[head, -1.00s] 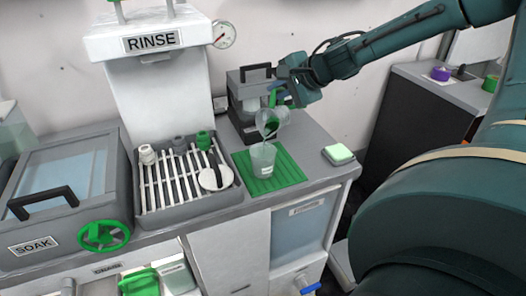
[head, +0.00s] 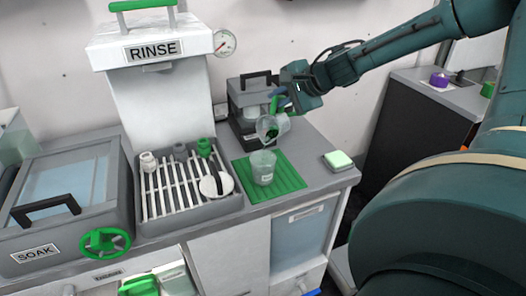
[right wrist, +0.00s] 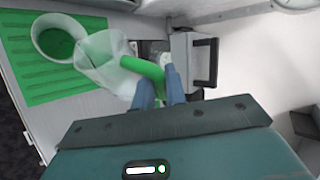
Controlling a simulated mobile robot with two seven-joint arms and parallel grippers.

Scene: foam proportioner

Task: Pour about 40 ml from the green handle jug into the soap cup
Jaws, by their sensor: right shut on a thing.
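The clear jug (head: 272,126) with a green handle is held tilted above and slightly right of the cup, its mouth toward the left. Something dark green shows inside it. My right gripper (head: 284,102) is shut on the green handle; in the right wrist view the fingers (right wrist: 160,88) close on the handle (right wrist: 143,68) beside the jug (right wrist: 102,64). The clear soap cup (head: 263,168) stands upright on a green ribbed mat (head: 286,180). In the right wrist view the cup (right wrist: 58,36) looks green inside; I cannot tell liquid from mat. My left gripper is out of view.
A grey drying rack (head: 160,205) with fittings stands left of the mat. A dark machine (head: 243,112) is close behind the jug. The white RINSE unit (head: 155,95) rises at the back left.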

